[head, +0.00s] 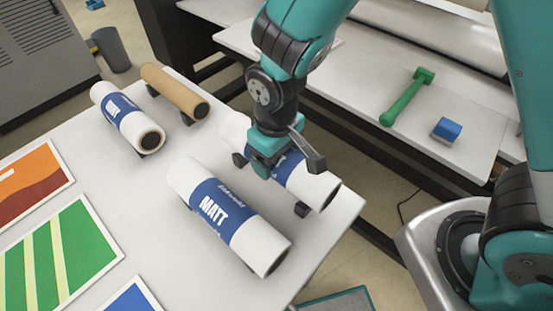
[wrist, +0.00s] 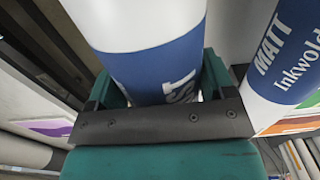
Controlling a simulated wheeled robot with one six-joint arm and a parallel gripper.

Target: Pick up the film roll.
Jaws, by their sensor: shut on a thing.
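My gripper (head: 266,160) is shut around the middle of a white film roll with a blue band (head: 318,183) near the table's right corner. The wrist view shows this held roll (wrist: 150,70) between the jaws, with part of its lettering covered by the gripper. In the head view the roll lies at or just above dark cradle blocks; I cannot tell whether it touches them. A second white roll with a blue MATT label (head: 225,212) lies beside it, nearer the front, and shows at the right of the wrist view (wrist: 285,60).
A third blue-banded roll (head: 125,115) and a bare brown core (head: 175,90) lie at the table's far left. Colour prints (head: 60,255) cover the left side. A green handled tool (head: 407,97) and blue block (head: 446,130) sit on the machine's white shelf.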

